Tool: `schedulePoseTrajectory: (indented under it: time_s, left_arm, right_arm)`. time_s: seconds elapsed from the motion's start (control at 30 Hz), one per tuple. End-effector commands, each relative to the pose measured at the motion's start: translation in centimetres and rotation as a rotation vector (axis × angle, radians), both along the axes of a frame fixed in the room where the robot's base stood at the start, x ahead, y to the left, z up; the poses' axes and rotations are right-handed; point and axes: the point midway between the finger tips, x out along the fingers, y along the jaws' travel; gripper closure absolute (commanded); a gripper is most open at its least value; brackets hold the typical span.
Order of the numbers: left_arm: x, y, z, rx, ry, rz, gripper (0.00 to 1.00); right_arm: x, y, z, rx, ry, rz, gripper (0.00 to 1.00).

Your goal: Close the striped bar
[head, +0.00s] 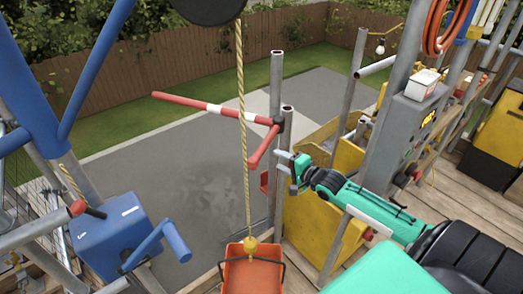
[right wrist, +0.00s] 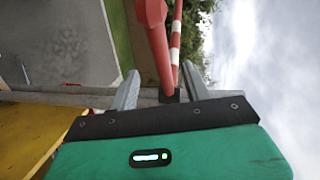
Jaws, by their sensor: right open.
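The red-and-white striped bar (head: 200,106) reaches out to the left from a metal post (head: 277,85), over the paved ground. A shorter red arm (head: 264,146) angles down from the same pivot. My right gripper (head: 288,165) is just right of and below this red arm. In the right wrist view, my open right gripper (right wrist: 160,72) has the red arm (right wrist: 155,38) between the lines of its fingers, with the striped bar (right wrist: 176,40) beyond. I cannot tell whether a finger touches the arm. My left gripper is out of view.
A rope (head: 241,130) hangs in front of the striped bar and carries an orange bucket (head: 252,275). A blue winch (head: 120,235) with a crank is at left. A yellow chute (head: 310,225) and a grey control box (head: 408,125) stand near my right arm.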

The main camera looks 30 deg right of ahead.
Motion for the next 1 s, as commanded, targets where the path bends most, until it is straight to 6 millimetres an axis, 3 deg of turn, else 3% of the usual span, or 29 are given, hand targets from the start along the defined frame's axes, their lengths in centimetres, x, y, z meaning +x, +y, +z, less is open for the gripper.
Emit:
schedulePoseTrajectory:
  time_s: [0.7, 1.0]
  left_arm:
    - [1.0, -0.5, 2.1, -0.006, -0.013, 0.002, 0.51]
    - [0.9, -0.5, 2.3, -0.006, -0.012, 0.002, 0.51]
  right_arm:
    - [8.4, 1.4, -1.4, -0.002, 0.0, -0.001, 0.51]
    - [10.0, 1.7, -1.8, -0.002, 0.0, 0.0, 0.51]
